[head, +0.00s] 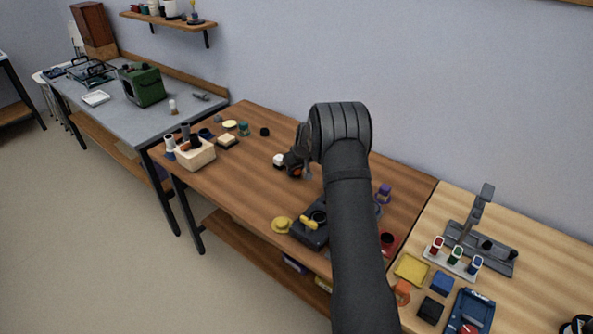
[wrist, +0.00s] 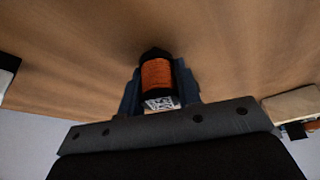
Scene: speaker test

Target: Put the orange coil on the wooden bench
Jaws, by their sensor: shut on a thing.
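The orange coil (wrist: 156,75), with a dark end, sits between the fingers of my gripper (wrist: 160,88) in the wrist view. My gripper is shut on it. In the head view my gripper (head: 296,168) is over the middle of the brown wooden bench (head: 258,185), and a small patch of the orange coil (head: 297,173) shows at its tip. I cannot tell whether the coil touches the bench top. My arm hides part of the bench's right side.
A white item (head: 279,160) is close left of my gripper. A black device (head: 312,222) and a yellow item (head: 282,225) lie nearer the front edge. A cream box (head: 195,154) stands at the left end. Bare wood lies between them.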

